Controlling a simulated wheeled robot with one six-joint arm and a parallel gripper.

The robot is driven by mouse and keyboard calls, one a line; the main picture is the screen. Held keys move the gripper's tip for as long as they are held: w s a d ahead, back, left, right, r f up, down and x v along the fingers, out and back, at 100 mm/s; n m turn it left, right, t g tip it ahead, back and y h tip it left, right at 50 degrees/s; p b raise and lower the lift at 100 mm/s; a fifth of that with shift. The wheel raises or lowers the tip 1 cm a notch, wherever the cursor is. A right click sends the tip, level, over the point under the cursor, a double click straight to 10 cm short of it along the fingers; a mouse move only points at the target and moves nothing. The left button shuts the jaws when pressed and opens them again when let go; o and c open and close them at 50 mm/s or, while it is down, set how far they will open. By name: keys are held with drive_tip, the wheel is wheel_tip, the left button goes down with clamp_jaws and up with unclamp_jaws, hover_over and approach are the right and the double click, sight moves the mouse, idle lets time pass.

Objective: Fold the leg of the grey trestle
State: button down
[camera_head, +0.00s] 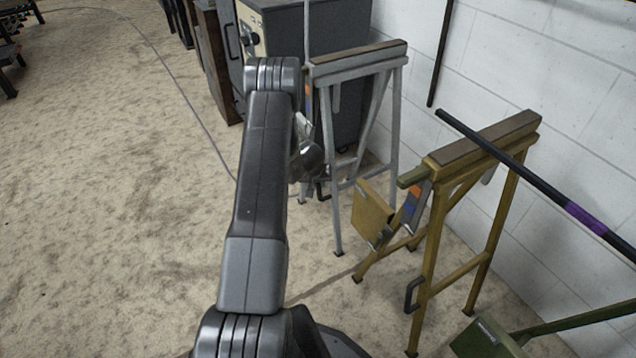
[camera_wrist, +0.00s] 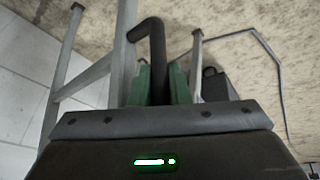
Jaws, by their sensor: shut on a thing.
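The grey trestle (camera_head: 396,120) stands upright in the head view with a brown board on top, in front of a dark cabinet and near the white wall. Its grey legs stand apart on the floor. In the wrist view a grey leg (camera_wrist: 122,50) rises beside a bent black handle (camera_wrist: 152,32). My gripper (camera_wrist: 160,82) has its green fingers on either side of this handle and is shut on it. In the head view my arm hides most of the gripper, low by the trestle's near side.
A yellow trestle (camera_head: 432,255) stands close on the right, with a black pole (camera_head: 545,180) with a purple band across it. A green object (camera_head: 483,340) is at the bottom right. A dark cabinet (camera_head: 285,30) stands behind. Open carpeted floor (camera_head: 120,200) lies left; a thin cable crosses it.

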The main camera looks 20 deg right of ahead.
drive_tip(key=shift+w, duration=0.1)
drive_tip(key=shift+w+f+b, duration=0.2)
drive_tip(key=shift+w+b, duration=0.1)
drive_tip(key=shift+b, duration=0.15)
drive_tip(key=w+a+r+t+b, duration=0.1)
drive_tip(key=w+t+b, duration=0.2)
drive_tip(key=w, duration=1.1)
drive_tip(key=shift+m+t+b, duration=0.3)
drive_tip(key=shift+m+t, duration=0.1)
drive_tip(key=shift+t, duration=0.5)
drive_tip(key=shift+a+r, duration=0.1)
drive_tip(key=c, duration=1.4)
unclamp_jaws()
drive_tip(key=shift+f, duration=0.2)
drive_tip(key=shift+s, duration=0.1)
